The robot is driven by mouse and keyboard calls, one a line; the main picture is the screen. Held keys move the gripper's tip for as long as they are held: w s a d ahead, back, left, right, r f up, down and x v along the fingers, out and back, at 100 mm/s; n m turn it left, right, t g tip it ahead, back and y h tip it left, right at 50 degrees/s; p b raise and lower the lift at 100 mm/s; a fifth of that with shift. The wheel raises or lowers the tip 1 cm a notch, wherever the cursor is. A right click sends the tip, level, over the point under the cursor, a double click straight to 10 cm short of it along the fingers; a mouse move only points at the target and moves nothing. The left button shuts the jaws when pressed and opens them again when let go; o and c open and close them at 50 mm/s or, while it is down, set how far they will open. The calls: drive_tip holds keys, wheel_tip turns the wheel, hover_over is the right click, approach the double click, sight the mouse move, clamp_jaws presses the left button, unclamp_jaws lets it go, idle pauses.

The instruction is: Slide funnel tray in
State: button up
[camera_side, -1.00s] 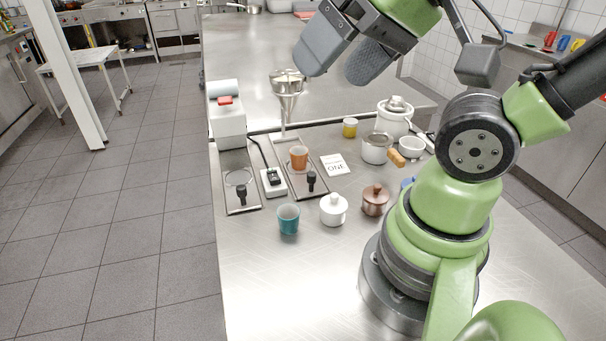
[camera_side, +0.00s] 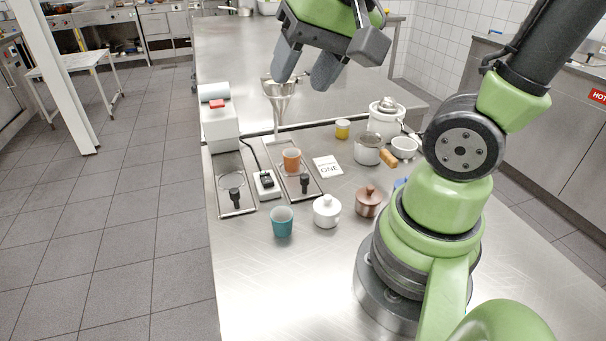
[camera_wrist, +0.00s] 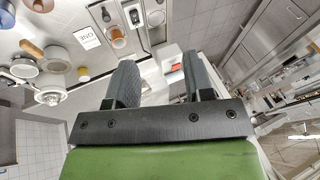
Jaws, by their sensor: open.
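The metal funnel (camera_side: 280,88) stands upright on its stand at the back of the counter. In front of it lies the funnel tray (camera_side: 311,186), a flat dark-edged plate with a black upright knob handle (camera_side: 304,186) at its near end. An orange cup (camera_side: 291,159) stands on this tray and also shows in the wrist view (camera_wrist: 117,37). My gripper (camera_side: 305,76) is open and empty, high above the counter near the funnel, apart from tray and handle. Its two grey fingers also show in the wrist view (camera_wrist: 159,72).
A second tray (camera_side: 222,204) with a black knob lies left, before a white box (camera_side: 219,128) with a red button. A switch block (camera_side: 266,184) sits between trays. A teal cup (camera_side: 282,222), white pot (camera_side: 327,211) and copper pot (camera_side: 368,201) stand in front.

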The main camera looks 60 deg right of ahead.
drive_tip(key=w+d+f+m+g, duration=0.3)
drive_tip(key=w+d+f+m, duration=0.2)
drive_tip(key=d+f, duration=0.15)
drive_tip(key=m+g, duration=0.2)
drive_tip(key=m, duration=0.3)
approach(305, 175)
drive_tip(key=shift+h, duration=0.3)
drive_tip(key=f, duration=0.9)
drive_tip(key=shift+w+a+f, duration=0.15)
drive_tip(key=shift+a+f, duration=0.2)
drive_tip(key=shift+f, duration=0.05)
clamp_jaws()
